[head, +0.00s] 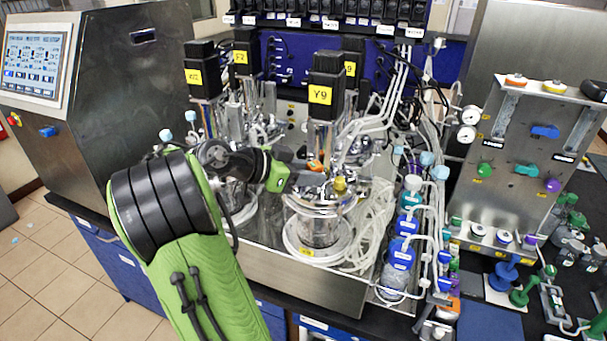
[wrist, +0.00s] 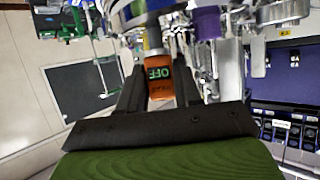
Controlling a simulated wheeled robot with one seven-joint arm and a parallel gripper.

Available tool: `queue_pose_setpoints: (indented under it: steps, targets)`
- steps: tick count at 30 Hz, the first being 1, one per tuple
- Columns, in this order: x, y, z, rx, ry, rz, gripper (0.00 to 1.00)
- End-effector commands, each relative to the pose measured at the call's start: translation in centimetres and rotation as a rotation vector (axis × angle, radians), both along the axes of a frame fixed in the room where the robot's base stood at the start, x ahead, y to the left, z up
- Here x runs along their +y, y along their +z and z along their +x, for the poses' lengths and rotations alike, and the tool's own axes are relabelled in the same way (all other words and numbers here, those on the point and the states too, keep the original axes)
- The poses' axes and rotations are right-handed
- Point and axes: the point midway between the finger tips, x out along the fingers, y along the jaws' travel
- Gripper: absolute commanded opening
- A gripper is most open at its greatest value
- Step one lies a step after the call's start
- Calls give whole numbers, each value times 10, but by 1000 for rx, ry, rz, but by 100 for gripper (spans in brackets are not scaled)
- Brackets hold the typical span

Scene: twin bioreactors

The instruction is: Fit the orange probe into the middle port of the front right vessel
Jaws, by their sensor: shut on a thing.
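The orange probe (wrist: 160,84) shows between my fingers in the wrist view, with dark lettering on its face. My gripper (wrist: 159,72) is shut on it. In the head view, a small part of the orange probe (head: 316,165) shows at my gripper (head: 303,164), over the lid of the front right vessel. That vessel (head: 320,230) is clear glass with a metal lid and stands in a white ring under the black motor marked Y9 (head: 320,94). The middle port and the probe's lower end are hidden, so I cannot tell whether the probe is in the port.
A yellow-brown fitting (head: 340,184) stands on the lid, close to the right of the probe. Clear tubing (head: 374,225) loops right of the vessel. Blue-capped filters (head: 402,252) stand farther right. Other motors (head: 203,70) rise behind my arm.

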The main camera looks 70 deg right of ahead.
Motion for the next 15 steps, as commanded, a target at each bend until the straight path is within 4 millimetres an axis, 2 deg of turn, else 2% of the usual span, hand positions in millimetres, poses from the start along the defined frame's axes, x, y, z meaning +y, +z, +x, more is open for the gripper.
queue_pose_setpoints:
  steps: [1,15]
  targets:
    - [1,-8,-5,6,-12,27,0]
    - [1,-11,-4,6,-12,27,0]
